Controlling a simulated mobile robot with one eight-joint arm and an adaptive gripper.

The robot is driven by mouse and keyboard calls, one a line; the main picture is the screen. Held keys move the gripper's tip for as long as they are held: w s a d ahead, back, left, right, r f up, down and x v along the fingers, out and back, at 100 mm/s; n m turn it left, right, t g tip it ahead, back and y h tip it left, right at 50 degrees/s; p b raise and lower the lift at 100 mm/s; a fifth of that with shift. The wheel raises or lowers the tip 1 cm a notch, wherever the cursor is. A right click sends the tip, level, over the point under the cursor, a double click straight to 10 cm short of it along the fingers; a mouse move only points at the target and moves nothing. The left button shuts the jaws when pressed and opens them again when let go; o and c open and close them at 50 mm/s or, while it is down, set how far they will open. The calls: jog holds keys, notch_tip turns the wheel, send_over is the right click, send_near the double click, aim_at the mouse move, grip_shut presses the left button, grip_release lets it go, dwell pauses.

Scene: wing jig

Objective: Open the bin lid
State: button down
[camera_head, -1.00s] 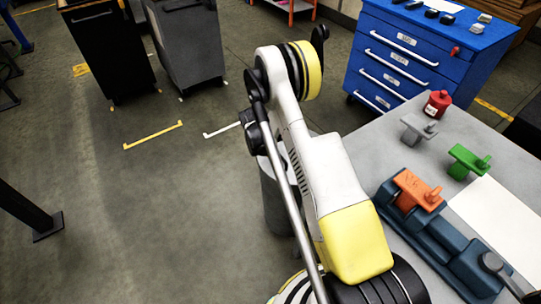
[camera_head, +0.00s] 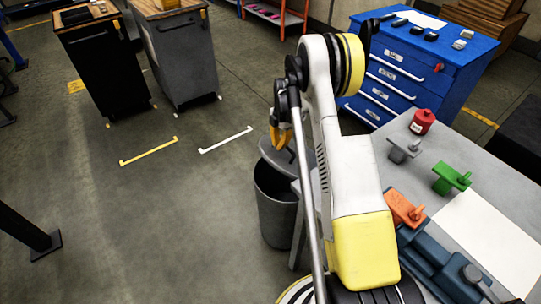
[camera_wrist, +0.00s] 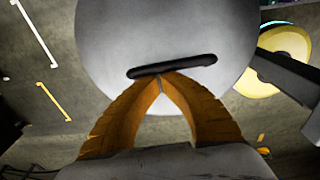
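The grey bin (camera_head: 273,222) stands on the floor left of my arm in the head view. Its dark opening shows below the round grey lid (camera_head: 277,153), which sits raised above the rim and tilted. My arm hides part of the lid. My orange gripper (camera_head: 283,139) is at the lid's top. In the wrist view the lid (camera_wrist: 165,35) fills the upper middle, with a black bar handle (camera_wrist: 172,66) across it. The fingertips of my gripper (camera_wrist: 160,77) meet at this handle, and the gripper looks shut on it.
A grey table (camera_head: 405,170) right of the bin holds red, grey, green and orange parts. A blue drawer cabinet (camera_head: 400,85) stands behind. Black (camera_head: 105,75) and grey (camera_head: 178,65) cabinets stand at the back left. The floor left of the bin is clear.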

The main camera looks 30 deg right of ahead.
jog(key=w+d+r+p, duration=0.1)
jog(key=d+r, duration=0.3)
jog(key=d, duration=0.6)
jog(key=d+r+p, duration=0.2)
jog(key=d+r, duration=0.3)
jog(key=d, duration=0.6)
jog(key=shift+w+d, duration=0.3)
jog(key=shift+w, duration=0.05)
dwell(0.3)
